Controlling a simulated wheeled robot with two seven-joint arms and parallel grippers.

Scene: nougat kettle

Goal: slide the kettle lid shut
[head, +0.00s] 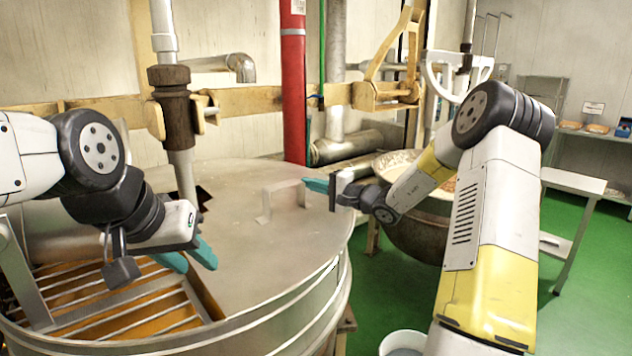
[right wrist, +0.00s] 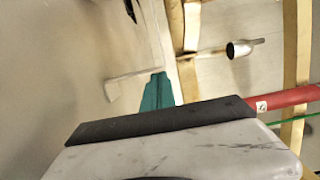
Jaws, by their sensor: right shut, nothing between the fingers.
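The kettle lid (head: 255,240) is a flat grey metal plate covering the right part of the round kettle (head: 300,325). The front left of the kettle is open and shows a slatted grate (head: 125,305) over a brown interior. A bracket-shaped lid handle (head: 284,187) stands up on the lid. My right gripper (head: 312,185) is shut and empty, its teal fingertips at the right side of the handle; I cannot tell if they touch. Its fingers show in the right wrist view (right wrist: 158,92). My left gripper (head: 190,258) is open and empty above the grate, near the lid's left edge.
A vertical stirrer shaft (head: 182,165) with a dark collar goes down at the back of the lid, beside a small dark gap. A red pipe (head: 293,90) rises behind the kettle. A second kettle (head: 425,225) stands right. A white bucket (head: 403,343) is on the green floor.

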